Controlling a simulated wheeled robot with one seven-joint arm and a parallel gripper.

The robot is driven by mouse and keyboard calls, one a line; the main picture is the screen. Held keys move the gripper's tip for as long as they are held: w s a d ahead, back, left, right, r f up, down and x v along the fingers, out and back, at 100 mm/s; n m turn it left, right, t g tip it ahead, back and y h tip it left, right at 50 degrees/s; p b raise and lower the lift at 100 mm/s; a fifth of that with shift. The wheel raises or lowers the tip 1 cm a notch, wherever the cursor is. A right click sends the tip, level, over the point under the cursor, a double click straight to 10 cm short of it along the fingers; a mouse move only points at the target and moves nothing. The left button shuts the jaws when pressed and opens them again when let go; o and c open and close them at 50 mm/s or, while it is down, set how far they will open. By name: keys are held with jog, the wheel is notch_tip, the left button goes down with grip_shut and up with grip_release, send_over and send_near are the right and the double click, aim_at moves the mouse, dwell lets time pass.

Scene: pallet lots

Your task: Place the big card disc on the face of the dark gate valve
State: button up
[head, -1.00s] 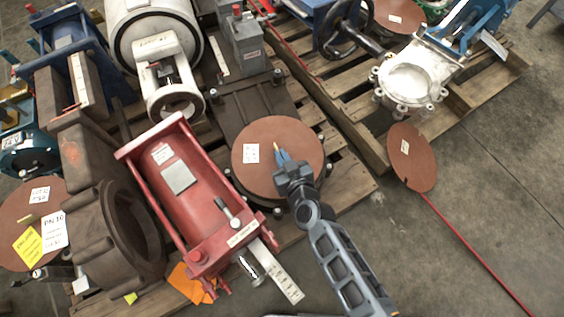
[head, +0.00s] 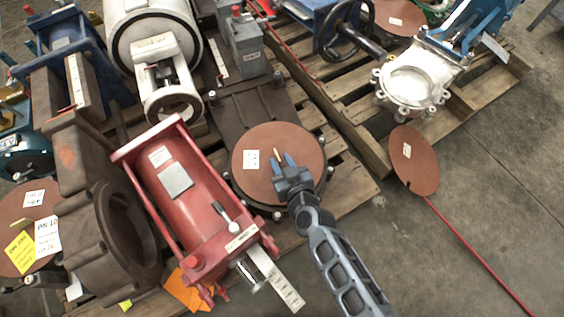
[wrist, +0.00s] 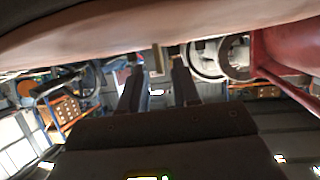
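The big card disc (head: 262,182), brown with a white label (head: 251,159) and a small yellow tab (head: 277,154), lies over the round face of the dark gate valve (head: 232,108). The valve's bolted rim shows below and to the right of the disc; the disc hides most of the face. My gripper (head: 283,161) is over the disc by the tab, its two blue fingers apart. In the wrist view my gripper (wrist: 158,80) is open, with the tan tab (wrist: 157,58) beyond the fingertips and the disc (wrist: 100,32) across the top.
A red valve (head: 185,195) stands close to the left, with a brown valve body (head: 105,235) beyond it. A pale metal valve (head: 415,85) is on the right pallet. Another brown disc (head: 414,160) stands at a red rod (head: 470,245).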

jog(key=shift+r, duration=0.25)
jog(key=p+v, duration=0.1)
jog(key=v, duration=0.5)
jog(key=p+v, duration=0.2)
jog(key=v, duration=0.4)
jog(key=shift+f, duration=0.25)
jog(key=shift+s+d, duration=0.1)
jog(key=s+d+r+m+t+h, duration=0.1)
jog(key=s+d+r+m+h, duration=0.1)
jog(key=s+d+r, duration=0.5)
jog(key=s+d+r+m+t+h, duration=0.1)
jog(key=s+d+r, duration=0.3)
jog(key=s+d, duration=0.4)
jog(key=s+d+r+m+h, duration=0.1)
jog(key=s+d+r, duration=0.1)
jog(key=s+r, duration=0.3)
jog(key=s+d+r+m+h, duration=0.1)
jog(key=s+r, duration=0.4)
jog(key=r, duration=0.8)
jog(key=shift+d+r+t+h, duration=0.4)
jog(key=shift+d, duration=0.05)
jog(key=shift+s, duration=0.1)
